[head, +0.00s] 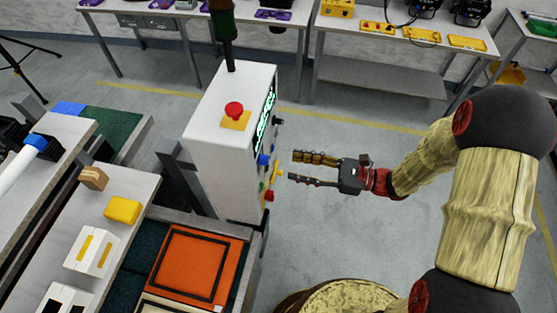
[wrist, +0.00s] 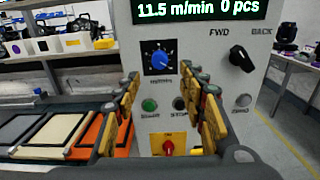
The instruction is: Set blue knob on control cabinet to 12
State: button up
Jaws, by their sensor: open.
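The white control cabinet (head: 230,140) stands in the middle of the head view, its control face turned to the right. In the wrist view, the cabinet (wrist: 215,75) faces me. The blue knob (wrist: 159,59) sits on a dark dial plate near the upper middle; its setting is too small to read. The knob also shows edge-on in the head view (head: 263,160). My gripper (head: 305,169) is open and empty, its fingers pointing at the control face. In the wrist view, my gripper (wrist: 165,110) has a finger on each side, with the knob seen between and above the fingertips, apart from them.
A black FWD/BACK switch (wrist: 240,59), a green button (wrist: 149,105) and a red knob on a yellow plate (wrist: 168,147) share the face. A display above reads 11.5 m/min, 0 pcs. A red button (head: 234,110) tops the cabinet.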

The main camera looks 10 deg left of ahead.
aim_at(268, 161)
jog(key=shift+w+a, duration=0.15)
jog(key=shift+a, duration=1.8)
jog(key=shift+w+a, duration=0.1)
jog(key=shift+a, duration=1.85)
jog(key=shift+c, duration=1.2)
jog(key=c, duration=0.7)
grip_shut()
